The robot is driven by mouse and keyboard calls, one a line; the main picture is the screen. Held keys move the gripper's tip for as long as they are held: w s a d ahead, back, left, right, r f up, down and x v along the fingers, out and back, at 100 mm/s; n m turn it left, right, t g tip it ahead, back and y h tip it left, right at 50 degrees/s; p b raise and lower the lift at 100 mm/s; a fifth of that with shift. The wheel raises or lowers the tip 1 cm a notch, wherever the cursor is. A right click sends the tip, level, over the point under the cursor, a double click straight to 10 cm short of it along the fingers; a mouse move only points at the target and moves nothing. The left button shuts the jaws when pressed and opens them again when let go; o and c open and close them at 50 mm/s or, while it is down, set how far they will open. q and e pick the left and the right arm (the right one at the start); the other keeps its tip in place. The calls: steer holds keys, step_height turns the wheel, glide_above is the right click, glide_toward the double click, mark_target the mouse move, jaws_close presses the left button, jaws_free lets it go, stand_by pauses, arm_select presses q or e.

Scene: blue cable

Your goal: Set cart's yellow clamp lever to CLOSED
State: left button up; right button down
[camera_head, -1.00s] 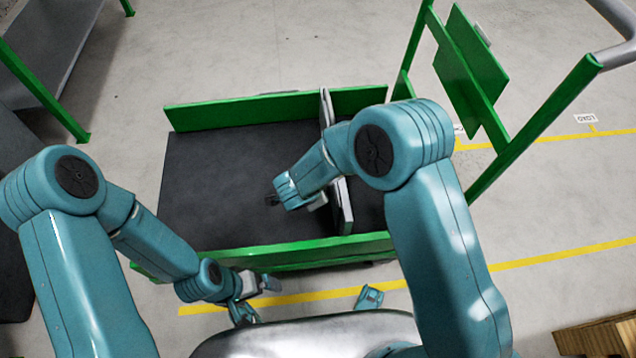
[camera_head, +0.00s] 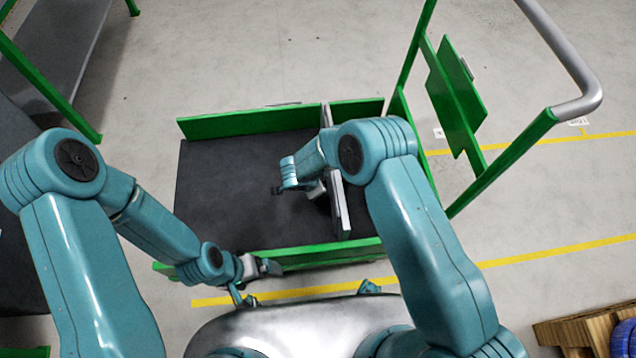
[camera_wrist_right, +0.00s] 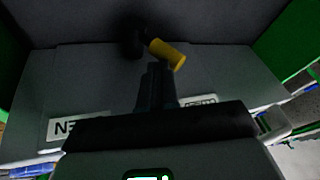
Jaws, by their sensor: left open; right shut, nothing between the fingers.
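The yellow clamp lever (camera_wrist_right: 167,53) shows in the right wrist view, sticking out to the right from a dark pivot (camera_wrist_right: 132,38). It is hidden in the head view. My right gripper (camera_wrist_right: 157,72) is shut and empty. Its fingertips are just below the lever in that view; whether they touch it I cannot tell. In the head view the right gripper (camera_head: 278,190) is over the cart bed (camera_head: 225,195), by the upright divider (camera_head: 341,205). A white label (camera_wrist_right: 78,127) reads upside down, partly hidden. My left gripper (camera_head: 268,267) is open and empty by the cart's near green rail (camera_head: 310,257).
The cart's green frame and grey handle (camera_head: 575,65) rise on the right. A wooden pallet (camera_head: 575,335) with a blue coil (camera_head: 622,338) stands at the lower right. A green-framed grey rack (camera_head: 55,50) is at the upper left. The floor behind the cart is clear.

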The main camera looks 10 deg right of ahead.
arm_select(q)
steer(key=shift+s+r, duration=0.1)
steer(key=shift+r, duration=0.1)
arm_select(e)
steer(key=shift+w+r, duration=0.1)
steer(key=shift+w, duration=0.3)
